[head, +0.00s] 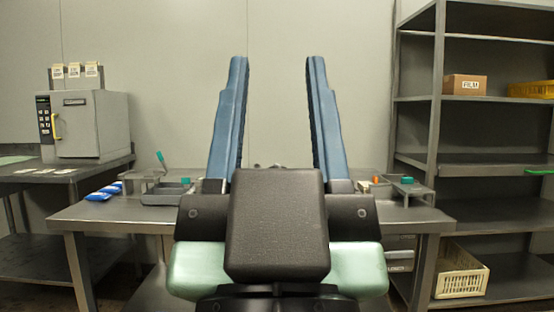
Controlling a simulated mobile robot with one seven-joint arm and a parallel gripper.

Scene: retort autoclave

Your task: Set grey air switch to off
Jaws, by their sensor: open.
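My gripper (277,60) is in the middle of the head view, with its two long blue fingers upright and wide apart. Nothing is between them. I cannot pick out the grey air switch for sure. A small grey fixture (415,190) with a teal top stands on the right of the metal table (105,214). Another grey fixture (136,175), with a tilted teal handle (161,158), stands on the left. I cannot tell whether either is the switch or how it is set. My gripper and its dark body hide the table's middle.
A grey cabinet (97,125) with a keypad and a yellow handle stands on a left side table. Blue-and-white packets (104,191) and a grey tray (165,197) lie on the metal table. A shelf rack (470,162) stands right, with a cream crate (461,283) at the bottom.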

